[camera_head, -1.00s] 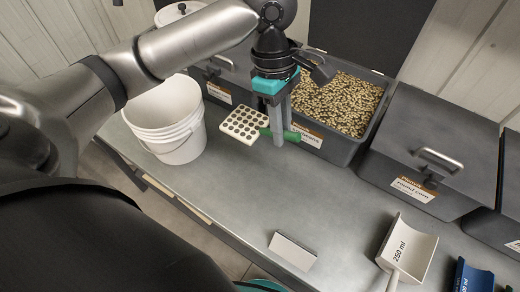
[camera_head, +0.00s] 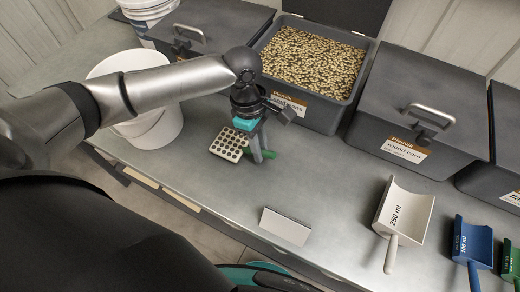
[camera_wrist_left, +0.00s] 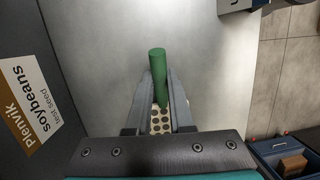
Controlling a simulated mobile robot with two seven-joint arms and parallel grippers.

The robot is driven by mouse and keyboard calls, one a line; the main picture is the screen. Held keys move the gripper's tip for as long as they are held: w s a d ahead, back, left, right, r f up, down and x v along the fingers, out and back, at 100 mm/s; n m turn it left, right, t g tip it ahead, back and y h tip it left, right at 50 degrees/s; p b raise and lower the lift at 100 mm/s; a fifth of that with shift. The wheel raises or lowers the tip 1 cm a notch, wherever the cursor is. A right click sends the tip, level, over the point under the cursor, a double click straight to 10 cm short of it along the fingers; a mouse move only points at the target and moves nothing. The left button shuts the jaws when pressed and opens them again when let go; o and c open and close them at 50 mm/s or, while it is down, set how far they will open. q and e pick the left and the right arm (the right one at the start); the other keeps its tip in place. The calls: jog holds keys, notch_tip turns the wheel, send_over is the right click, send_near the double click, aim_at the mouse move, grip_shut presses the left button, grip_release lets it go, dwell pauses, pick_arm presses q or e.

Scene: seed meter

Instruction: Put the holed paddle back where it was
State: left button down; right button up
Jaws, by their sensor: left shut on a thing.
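The holed paddle (camera_head: 229,144) is a cream plate with rows of dark round holes and a green handle. My left gripper (camera_head: 259,156) is shut on the green handle, which sticks out past the fingers on the right. The plate extends to the left, low over the grey bench (camera_head: 205,185); I cannot tell whether it touches the bench. In the left wrist view the handle (camera_wrist_left: 157,68) stands between my left gripper's fingers (camera_wrist_left: 160,85), and part of the holed plate (camera_wrist_left: 160,122) shows behind them. My right gripper is not in view.
A white bucket (camera_head: 160,132) stands left of the paddle. An open bin (camera_head: 335,113) of soybeans and a lidded round corn bin (camera_head: 370,140) line the back. A small white card (camera_head: 285,226) stands near the front edge. A white 250 ml scoop (camera_head: 411,212) lies to the right.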

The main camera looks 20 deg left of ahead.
pick_arm(q)
jog(key=shift+f, duration=0.45)
jog(key=shift+r, duration=0.1)
jog(key=c, duration=1.3)
grip_release()
jog(key=o, duration=0.5)
jog(key=p+v, duration=0.3)
jog(key=v, duration=0.9)
